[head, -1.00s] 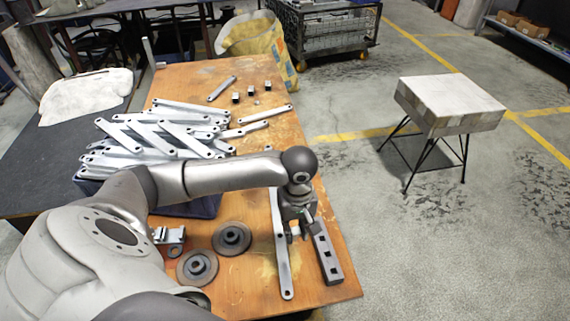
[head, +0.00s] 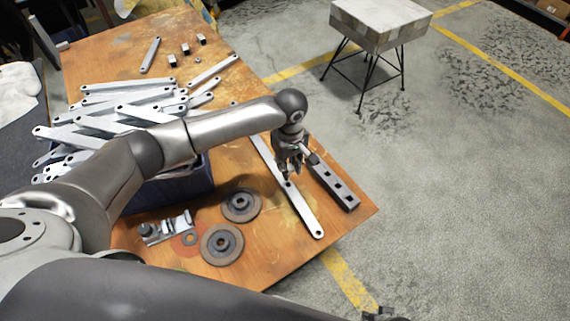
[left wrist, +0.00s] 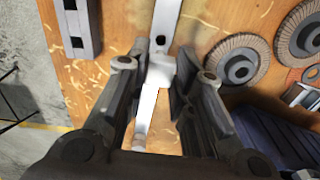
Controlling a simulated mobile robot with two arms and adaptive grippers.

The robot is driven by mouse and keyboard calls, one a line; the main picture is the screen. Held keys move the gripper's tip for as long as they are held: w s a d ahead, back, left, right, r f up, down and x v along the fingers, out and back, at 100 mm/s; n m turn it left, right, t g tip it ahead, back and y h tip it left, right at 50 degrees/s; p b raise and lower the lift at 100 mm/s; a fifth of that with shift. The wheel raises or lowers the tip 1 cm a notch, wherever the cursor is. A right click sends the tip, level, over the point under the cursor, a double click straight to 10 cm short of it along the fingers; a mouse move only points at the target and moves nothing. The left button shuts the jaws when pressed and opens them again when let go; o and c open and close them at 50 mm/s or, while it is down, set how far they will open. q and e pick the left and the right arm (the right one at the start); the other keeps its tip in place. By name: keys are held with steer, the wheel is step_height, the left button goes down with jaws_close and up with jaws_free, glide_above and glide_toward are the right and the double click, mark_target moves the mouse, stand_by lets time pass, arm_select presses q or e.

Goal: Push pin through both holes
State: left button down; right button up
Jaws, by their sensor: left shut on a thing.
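My left gripper (head: 289,167) is over the middle of a long flat galvanized bar (head: 304,212) on the wooden table. In the left wrist view its fingers (left wrist: 164,72) are shut on a small bright metal piece (left wrist: 160,69), which looks like the pin. The piece stands over the bar (left wrist: 166,16), close to a hole in it. I cannot tell whether its tip is in a hole. The fingers hide part of the bar. A grey steel block with square holes (head: 337,187) lies right of the bar. A dark tip at the bottom edge may be my right gripper (head: 381,313).
A dark blue crate (head: 178,190) heaped with brackets (head: 110,118) stands left of the gripper. Two abrasive discs (head: 222,244) and a metal clamp-like fitting (head: 165,228) lie in front. The table's right edge is close beside the block. A stool (head: 380,22) stands beyond.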

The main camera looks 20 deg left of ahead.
arm_select(q)
steer(key=shift+a+f+b, duration=0.1)
steer(key=shift+f+b, duration=0.4)
steer(key=shift+b, duration=0.2)
steer(key=shift+f+b, duration=0.55)
steer(key=shift+b, duration=0.25)
steer(key=shift+f+b, duration=0.3)
steer(key=shift+b, duration=0.2)
steer(key=shift+f+b, duration=0.25)
steer(key=shift+b, duration=0.15)
steer(key=shift+f+b, duration=0.45)
steer(key=shift+b, duration=0.25)
arm_select(e)
step_height(320, 180, up, 21)
steer(key=w+t, duration=0.1)
steer(key=w, duration=0.1)
steer(key=shift+f, duration=0.1)
steer(key=shift+w+f, duration=0.1)
steer(key=shift+f, duration=0.35)
